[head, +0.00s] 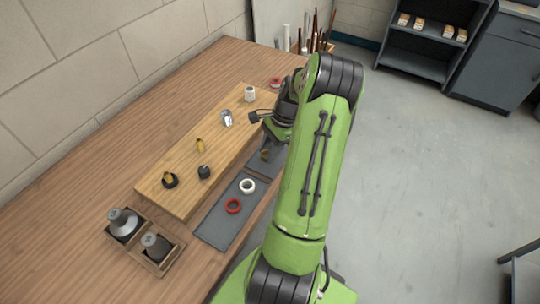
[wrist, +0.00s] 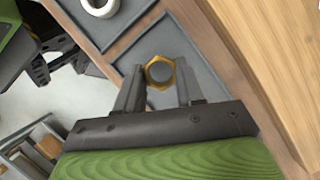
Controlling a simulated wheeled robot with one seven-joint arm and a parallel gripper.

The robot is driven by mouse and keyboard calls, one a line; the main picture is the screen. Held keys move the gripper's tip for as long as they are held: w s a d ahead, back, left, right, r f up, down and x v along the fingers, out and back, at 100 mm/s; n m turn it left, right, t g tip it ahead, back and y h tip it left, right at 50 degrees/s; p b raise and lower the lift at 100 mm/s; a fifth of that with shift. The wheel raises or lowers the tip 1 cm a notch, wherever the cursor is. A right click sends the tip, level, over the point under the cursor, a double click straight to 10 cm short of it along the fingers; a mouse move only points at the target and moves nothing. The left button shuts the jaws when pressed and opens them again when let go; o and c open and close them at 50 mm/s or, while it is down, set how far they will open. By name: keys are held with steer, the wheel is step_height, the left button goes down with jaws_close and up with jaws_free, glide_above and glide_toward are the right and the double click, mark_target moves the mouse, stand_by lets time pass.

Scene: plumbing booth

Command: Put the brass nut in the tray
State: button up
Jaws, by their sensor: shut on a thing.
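The brass nut (wrist: 160,58) is a hexagonal golden ring, held between the two fingertips of my gripper (wrist: 158,76) in the wrist view. Grey shows through its hole. The grey tray (wrist: 182,42) with a raised rim lies beneath the nut and fingers. How high the nut is above the tray floor is hard to tell. In the head view my gripper (head: 266,150) is over the tray (head: 257,167), and my arm hides part of both. The nut is not clear in the head view.
A wooden board (head: 180,157) with several small fittings lies alongside. A wooden box (head: 170,257) with two grey-topped parts stands at the front left.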

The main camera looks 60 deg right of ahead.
steer(key=shift+f, duration=0.85)
steer(key=shift+f, duration=0.2)
steer(key=o, duration=1)
steer(key=shift+o, duration=0.2)
